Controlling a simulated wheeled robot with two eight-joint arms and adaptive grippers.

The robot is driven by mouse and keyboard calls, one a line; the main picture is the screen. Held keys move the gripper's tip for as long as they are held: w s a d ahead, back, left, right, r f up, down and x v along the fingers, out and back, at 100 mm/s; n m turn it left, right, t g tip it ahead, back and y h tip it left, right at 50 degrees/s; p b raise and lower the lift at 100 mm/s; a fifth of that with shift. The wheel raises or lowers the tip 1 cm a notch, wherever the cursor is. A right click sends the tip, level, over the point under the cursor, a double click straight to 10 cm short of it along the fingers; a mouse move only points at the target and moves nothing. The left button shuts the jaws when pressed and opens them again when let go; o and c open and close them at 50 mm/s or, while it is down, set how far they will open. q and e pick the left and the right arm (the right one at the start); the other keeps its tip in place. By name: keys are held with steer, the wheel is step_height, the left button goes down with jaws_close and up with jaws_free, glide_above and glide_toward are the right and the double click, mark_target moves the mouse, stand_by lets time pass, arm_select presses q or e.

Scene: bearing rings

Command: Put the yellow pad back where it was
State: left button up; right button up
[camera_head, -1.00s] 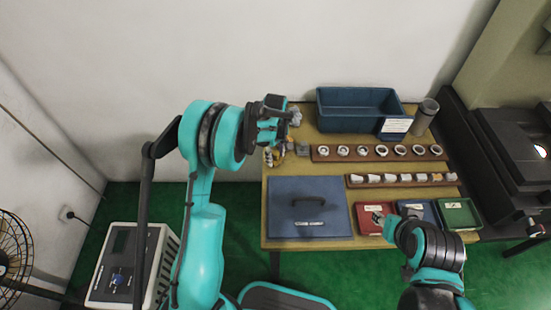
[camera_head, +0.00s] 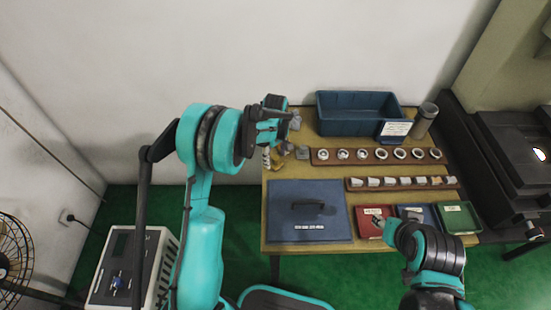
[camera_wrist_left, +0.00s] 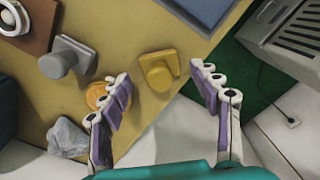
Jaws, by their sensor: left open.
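In the left wrist view a round yellow-orange disc (camera_wrist_left: 97,93) lies on the tan table, partly hidden behind one finger. A yellow angled piece with a rounded knob (camera_wrist_left: 158,73) stands to its right, near the table edge. I cannot tell for sure which is the yellow pad; the disc looks most like a pad. My left gripper (camera_wrist_left: 168,98) is open with nothing between its fingers, above the table edge. In the head view the left gripper (camera_head: 284,113) is over the table's back left corner. My right gripper (camera_head: 387,226) is near the red tray, its fingers too small to read.
A grey mount (camera_wrist_left: 70,56) and crumpled grey cloth (camera_wrist_left: 68,138) lie near the disc. A blue lidded case (camera_head: 285,220) fills the table's front left. Ring racks (camera_head: 378,162), a red tray (camera_head: 366,232), a green tray (camera_head: 458,218) and a teal bin (camera_head: 345,118) occupy the right.

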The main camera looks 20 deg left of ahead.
mark_target(275, 157)
arm_select(q)
steer(key=s+r+m+t+p, duration=0.1)
steer(key=s+r+m+p, duration=0.2)
steer(key=r, duration=1.4)
steer(key=s+r+m+t, duration=0.2)
steer(key=s+m+t, duration=0.1)
steer(key=s, duration=0.8)
steer(key=s+r+m+t, duration=0.3)
steer(key=s+m, duration=0.3)
steer(key=s, duration=0.6)
steer(key=shift+r, duration=0.25)
